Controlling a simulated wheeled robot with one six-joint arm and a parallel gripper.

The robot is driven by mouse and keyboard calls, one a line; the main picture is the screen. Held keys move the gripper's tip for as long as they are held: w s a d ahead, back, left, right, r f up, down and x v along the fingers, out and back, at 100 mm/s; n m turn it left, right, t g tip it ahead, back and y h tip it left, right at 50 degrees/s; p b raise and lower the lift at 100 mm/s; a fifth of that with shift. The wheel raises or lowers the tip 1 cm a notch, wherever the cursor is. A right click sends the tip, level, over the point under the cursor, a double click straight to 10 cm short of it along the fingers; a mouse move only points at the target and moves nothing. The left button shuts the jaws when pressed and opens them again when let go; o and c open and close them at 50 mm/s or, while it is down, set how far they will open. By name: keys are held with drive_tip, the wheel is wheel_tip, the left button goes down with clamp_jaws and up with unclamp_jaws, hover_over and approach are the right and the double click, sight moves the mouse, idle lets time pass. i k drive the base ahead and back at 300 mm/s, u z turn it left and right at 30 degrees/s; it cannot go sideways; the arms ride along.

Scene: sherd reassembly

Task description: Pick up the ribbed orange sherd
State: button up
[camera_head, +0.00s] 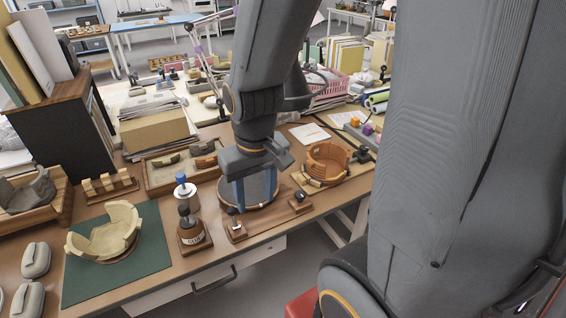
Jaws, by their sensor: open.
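A ribbed orange vessel (328,158) made of curved sherd walls stands on a wooden board at the right of the bench. I cannot make out a separate loose ribbed orange sherd; one may be part of this vessel or hidden by my arm. My gripper (254,200) points down over a round, wood-rimmed stand (262,207), left of the orange vessel and apart from it. Its blue-grey fingers are open, and I see nothing held between them. My gripper and arm hide part of the stand and the bench behind.
A cream broken bowl (103,235) sits on a green mat (150,270) at the left. A dark bottle-like tool (190,228) stands left of my gripper. Small wooden clamps (236,228) flank the stand. A sherd tray (160,181) lies behind. The bench's front edge is close.

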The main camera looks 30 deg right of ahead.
sight(210, 162)
drive_tip(key=u, duration=1.3)
drive_tip(key=i, duration=0.45)
drive_tip(key=z, duration=2.2)
drive_tip(key=i, duration=0.5)
